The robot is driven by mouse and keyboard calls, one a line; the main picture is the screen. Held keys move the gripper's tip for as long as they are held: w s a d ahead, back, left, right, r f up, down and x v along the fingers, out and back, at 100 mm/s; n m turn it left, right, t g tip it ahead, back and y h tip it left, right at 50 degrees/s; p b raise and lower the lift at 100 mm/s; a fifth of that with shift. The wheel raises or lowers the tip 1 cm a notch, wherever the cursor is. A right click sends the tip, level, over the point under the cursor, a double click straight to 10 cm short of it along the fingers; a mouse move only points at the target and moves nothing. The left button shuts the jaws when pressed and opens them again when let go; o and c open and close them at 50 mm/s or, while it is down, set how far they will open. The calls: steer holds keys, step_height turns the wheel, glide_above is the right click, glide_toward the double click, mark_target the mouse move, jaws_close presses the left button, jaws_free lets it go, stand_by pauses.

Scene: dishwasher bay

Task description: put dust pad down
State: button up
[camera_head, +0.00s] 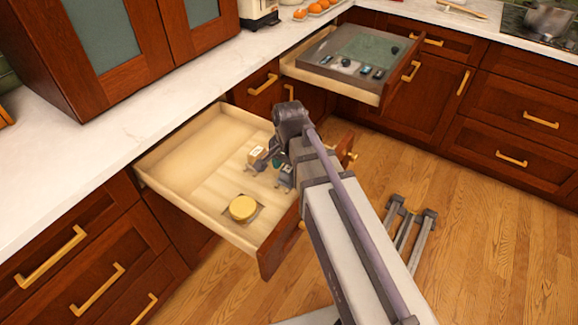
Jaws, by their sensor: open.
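A round yellow pad (243,208) lies on a thin brownish square (257,220) in the near part of the open wooden drawer (185,160). I cannot tell for sure whether the yellow pad or another item is the dust pad. My gripper (273,170) is over the right part of this drawer, pointing down, with its fingers apart. A small dark green thing (277,162) shows by the fingers; I cannot tell whether it lies between them. A small white box (257,153) is just left of and behind the gripper. My arm hides the drawer's right side.
A second open drawer (300,67) at the back right holds a grey tray with small dark items. A white counter (130,125) runs along the left, under a wall cabinet (150,40). The first drawer's left part is bare.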

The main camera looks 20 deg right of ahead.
mark_target(289, 168)
step_height(289, 168, up, 11)
steer(key=p, duration=0.9)
steer(key=shift+f, duration=0.15)
steer(key=s+n, duration=0.7)
steer(key=n, duration=0.2)
steer(key=shift+s+n, duration=0.35)
steer(key=shift+n, duration=0.05)
steer(key=shift+o, duration=0.5)
steer(key=shift+d+f, duration=0.15)
steer(key=shift+f, duration=0.05)
